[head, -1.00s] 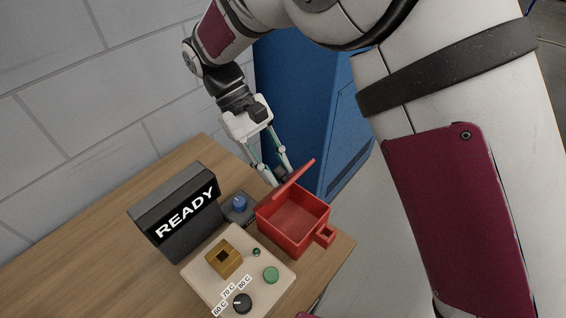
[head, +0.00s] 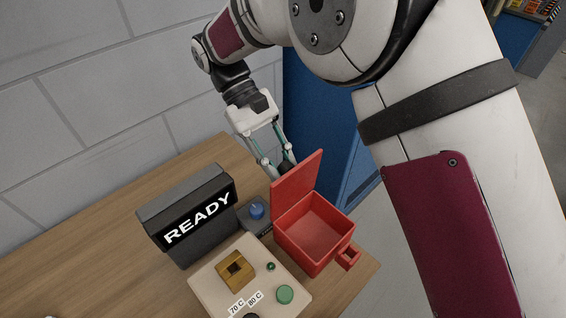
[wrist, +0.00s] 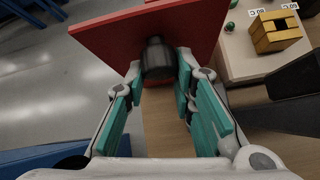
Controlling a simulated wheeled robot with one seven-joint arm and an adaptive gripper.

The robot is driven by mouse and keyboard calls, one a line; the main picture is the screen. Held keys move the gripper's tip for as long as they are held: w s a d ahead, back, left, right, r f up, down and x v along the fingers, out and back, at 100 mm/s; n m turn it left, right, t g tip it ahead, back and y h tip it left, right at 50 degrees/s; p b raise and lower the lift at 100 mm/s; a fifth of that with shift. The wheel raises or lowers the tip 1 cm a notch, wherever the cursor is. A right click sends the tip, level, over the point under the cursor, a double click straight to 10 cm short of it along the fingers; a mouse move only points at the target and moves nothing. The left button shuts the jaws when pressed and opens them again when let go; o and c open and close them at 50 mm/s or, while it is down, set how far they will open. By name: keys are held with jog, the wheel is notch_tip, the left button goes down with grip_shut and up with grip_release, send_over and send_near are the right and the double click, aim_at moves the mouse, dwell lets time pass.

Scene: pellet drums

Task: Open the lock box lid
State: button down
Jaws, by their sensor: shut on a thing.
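The red lock box (head: 296,252) stands near the table's right edge in the head view, its inside open and empty. Its red lid (head: 298,182) is raised to nearly upright on the side toward my arm. My gripper (head: 279,168) is behind the lid, its fingertips partly hidden by it. In the wrist view my gripper (wrist: 160,78) has its teal-padded fingers shut on a dark round knob (wrist: 157,57) on the red lid (wrist: 108,36).
Left of the box are a dark READY display (head: 190,215), a blue knob (head: 256,210) on a dark base, and a cream panel (head: 215,287) with a brass block (head: 235,268) and green button (head: 285,294). A blue cabinet (head: 310,110) stands behind. Bare wood lies at left.

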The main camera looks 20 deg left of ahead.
jog(key=shift+s+a+f, duration=0.1)
jog(key=shift+s, duration=0.2)
jog(key=c, duration=1.3)
grip_release()
jog(key=shift+c, duration=0.2)
jog(key=shift+w, duration=0.1)
jog(key=shift+r, duration=0.65)
notch_tip(320, 180, up, 9)
jog(key=shift+f, duration=0.15)
